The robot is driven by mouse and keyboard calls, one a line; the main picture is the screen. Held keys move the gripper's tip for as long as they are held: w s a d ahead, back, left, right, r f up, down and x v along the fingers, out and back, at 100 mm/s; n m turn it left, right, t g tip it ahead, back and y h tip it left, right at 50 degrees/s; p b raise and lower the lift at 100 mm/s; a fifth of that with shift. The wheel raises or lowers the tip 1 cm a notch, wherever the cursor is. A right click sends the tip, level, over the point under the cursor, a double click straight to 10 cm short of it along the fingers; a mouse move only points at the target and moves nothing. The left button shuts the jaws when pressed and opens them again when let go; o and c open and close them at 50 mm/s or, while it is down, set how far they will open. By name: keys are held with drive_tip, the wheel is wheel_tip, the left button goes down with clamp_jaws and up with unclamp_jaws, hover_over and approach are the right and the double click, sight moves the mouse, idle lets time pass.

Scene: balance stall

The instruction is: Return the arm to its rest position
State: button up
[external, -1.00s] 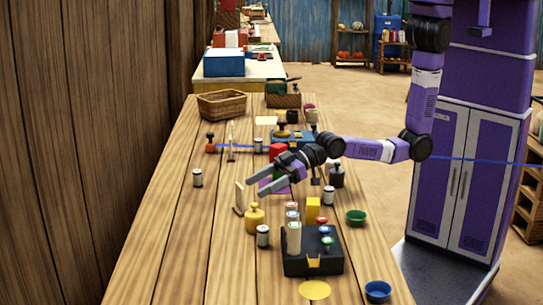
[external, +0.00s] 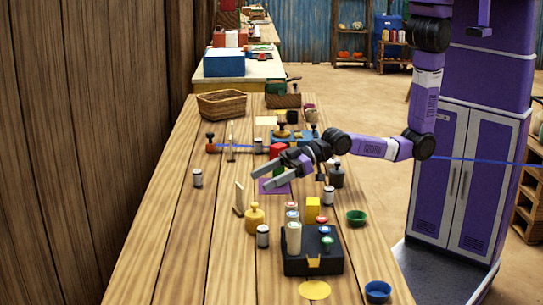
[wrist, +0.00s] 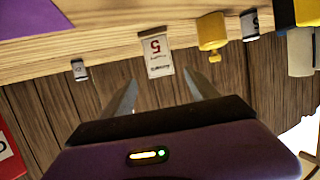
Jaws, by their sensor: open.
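My arm reaches from the right over the long wooden table, and my gripper (external: 258,180) points left above its middle. The two fingers are apart with nothing between them. In the wrist view the gripper (wrist: 160,95) shows both fingers spread. A purple mat (external: 268,188) lies below the gripper, partly hidden by it.
The table's left strip is mostly clear.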

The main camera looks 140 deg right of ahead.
wheel_tip(320, 180, up, 4)
drive_tip(key=a+r+t, duration=0.1)
drive_tip(key=t, duration=0.1)
drive_tip(key=s+a+n+y, duration=0.1)
drive_tip(key=s+a, duration=0.6)
drive_tip(key=s, duration=0.4)
drive_tip(key=s+a+n+y, duration=0.2)
drive_tip(key=s+a, duration=0.5)
drive_tip(key=s, duration=0.5)
drive_tip(key=s+a+n+y, duration=0.1)
drive_tip(key=s+a+y, duration=0.1)
drive_tip(key=s+a, duration=0.6)
drive_tip(key=s+r, duration=0.1)
drive_tip(key=s, duration=0.3)
drive_tip(key=shift+s+g, duration=0.2)
drive_tip(key=shift+g, duration=0.1)
drive_tip(key=c, duration=0.7)
drive_tip(key=shift+o, duration=0.2)
drive_tip(key=shift+f, duration=0.1)
